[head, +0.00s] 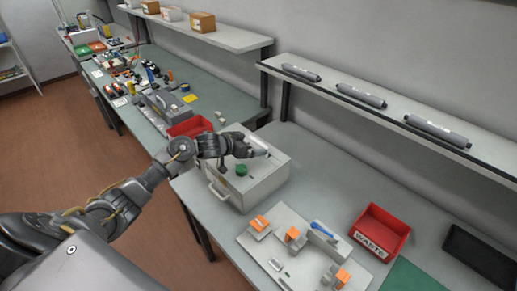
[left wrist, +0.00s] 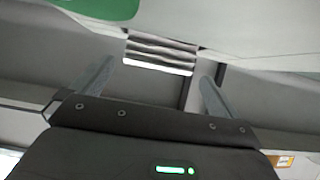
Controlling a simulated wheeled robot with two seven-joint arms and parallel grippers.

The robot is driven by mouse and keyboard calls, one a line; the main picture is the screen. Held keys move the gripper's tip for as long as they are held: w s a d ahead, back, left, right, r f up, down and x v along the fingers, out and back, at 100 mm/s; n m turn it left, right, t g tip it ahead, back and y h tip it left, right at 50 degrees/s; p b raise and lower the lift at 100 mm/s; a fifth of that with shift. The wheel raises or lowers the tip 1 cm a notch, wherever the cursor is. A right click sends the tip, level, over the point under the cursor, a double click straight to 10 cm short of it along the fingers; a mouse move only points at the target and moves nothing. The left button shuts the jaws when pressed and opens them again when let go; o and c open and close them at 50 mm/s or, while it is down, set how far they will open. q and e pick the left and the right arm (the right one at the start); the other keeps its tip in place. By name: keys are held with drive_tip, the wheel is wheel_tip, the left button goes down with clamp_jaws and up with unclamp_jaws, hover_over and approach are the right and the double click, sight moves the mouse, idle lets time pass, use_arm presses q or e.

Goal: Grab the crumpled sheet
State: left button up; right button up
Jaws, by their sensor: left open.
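The crumpled sheet (left wrist: 160,52) shows in the left wrist view as a grey-white, wavy strip under the edge of a pale surface, ahead of and between my fingertips. My left gripper (left wrist: 152,80) is open, its two fingers apart with nothing between them. In the head view my left gripper (head: 248,150) is over the light grey box machine (head: 262,186), which has a green knob (head: 241,170) on top. I cannot make out the sheet in the head view; the gripper and the machine may hide it. My right gripper is not in view.
A red WASTE bin (head: 381,232) stands on the grey bench, right of a pale board (head: 262,253) with orange-marked parts. A black tray (head: 480,256) lies at the right. Several dark cartridges (head: 361,95) lie on the wall shelf. Another red bin (head: 190,127) stands behind the machine.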

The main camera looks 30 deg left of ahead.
use_arm(q)
drive_tip(key=shift+x, duration=1.4)
drive_tip(key=shift+c, duration=0.6)
drive_tip(key=c, duration=0.6)
drive_tip(key=shift+o, duration=0.2)
wheel_tip(320, 180, up, 10)
drive_tip(key=b, duration=0.1)
